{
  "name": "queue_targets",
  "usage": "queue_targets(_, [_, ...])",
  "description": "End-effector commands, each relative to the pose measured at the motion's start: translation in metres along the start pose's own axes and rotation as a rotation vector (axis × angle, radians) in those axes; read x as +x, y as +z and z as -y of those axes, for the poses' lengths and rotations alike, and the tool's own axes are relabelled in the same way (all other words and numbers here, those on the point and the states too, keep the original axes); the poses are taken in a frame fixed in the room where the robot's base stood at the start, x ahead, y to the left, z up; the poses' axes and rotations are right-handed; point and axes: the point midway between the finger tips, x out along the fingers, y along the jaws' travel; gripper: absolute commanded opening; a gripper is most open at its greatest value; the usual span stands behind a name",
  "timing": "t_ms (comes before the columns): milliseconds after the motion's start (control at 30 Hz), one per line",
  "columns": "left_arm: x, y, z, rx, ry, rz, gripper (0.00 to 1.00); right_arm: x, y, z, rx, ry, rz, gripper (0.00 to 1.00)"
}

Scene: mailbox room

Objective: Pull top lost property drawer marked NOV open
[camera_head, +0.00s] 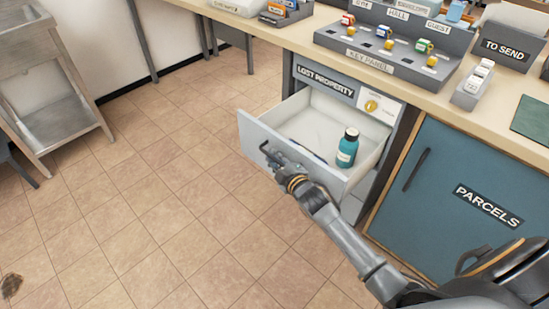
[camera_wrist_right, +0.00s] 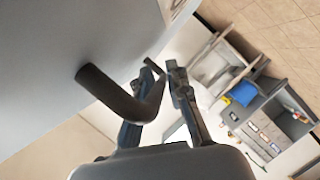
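The top lost property drawer (camera_head: 252,133) stands pulled well out from the cabinet under the counter, below the LOST PROPERTY sign (camera_head: 325,83). Its interior shows a teal bottle (camera_head: 347,148) standing upright and a thin dark pen-like item (camera_head: 308,151). I cannot read a NOV mark on the drawer. The dark bar handle (camera_head: 266,152) is on the drawer front. My right gripper (camera_head: 282,168) is at this handle. In the right wrist view, its fingers (camera_wrist_right: 166,78) are closed around the handle (camera_wrist_right: 112,94). My left gripper is out of view.
The blue PARCELS door (camera_head: 450,190) is right of the drawer, behind my right arm. The key panel (camera_head: 390,66) stands on the counter. A metal rack (camera_head: 50,120) is at the far left. The tiled floor before the drawer is clear.

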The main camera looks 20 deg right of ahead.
Motion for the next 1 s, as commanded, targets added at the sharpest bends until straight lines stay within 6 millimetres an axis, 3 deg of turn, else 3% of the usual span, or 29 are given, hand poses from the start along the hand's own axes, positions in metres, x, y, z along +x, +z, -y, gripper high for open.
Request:
queue_targets(467, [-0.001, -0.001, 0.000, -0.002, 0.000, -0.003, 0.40, -0.008, 0.000, 0.000, 0.000, 0.000, 0.000, 0.34])
queue_targets(1000, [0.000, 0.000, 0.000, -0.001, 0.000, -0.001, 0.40, -0.105, 0.001, 0.001, -0.001, -0.001, 0.001, 0.34])
